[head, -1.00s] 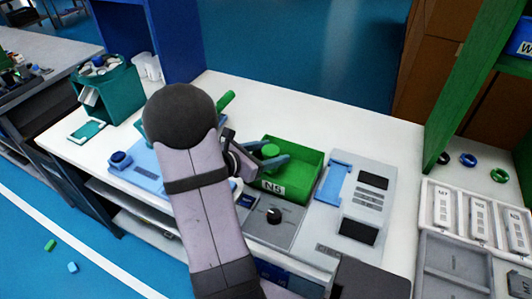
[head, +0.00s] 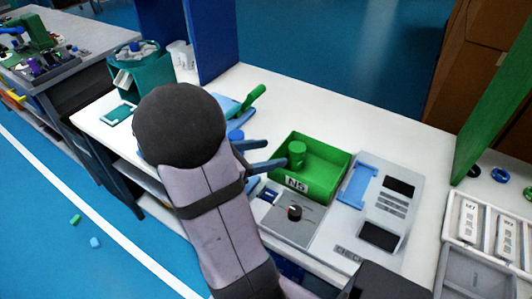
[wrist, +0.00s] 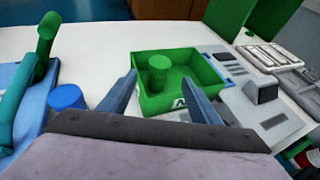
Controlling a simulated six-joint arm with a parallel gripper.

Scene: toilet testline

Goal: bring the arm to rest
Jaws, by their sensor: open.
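My gripper (head: 268,154) is open and empty, its two blue fingers apart, just left of the green bin (head: 335,166) marked N5. In the wrist view my gripper (wrist: 162,95) has its fingers spread in front of the bin (wrist: 205,68). A green cylinder (head: 297,153) stands upright inside the bin, apart from the fingers; it also shows in the wrist view (wrist: 160,75). My arm hides part of the bench behind it.
Right of the bin is a grey device (head: 385,205) with a blue bracket (head: 358,185). A grey box with a black knob (head: 294,212) stands in front. A green-handled blue fixture (head: 256,97) stands behind my arm. A teal bin (head: 153,73) is at the left. White bench behind the green bin is clear.

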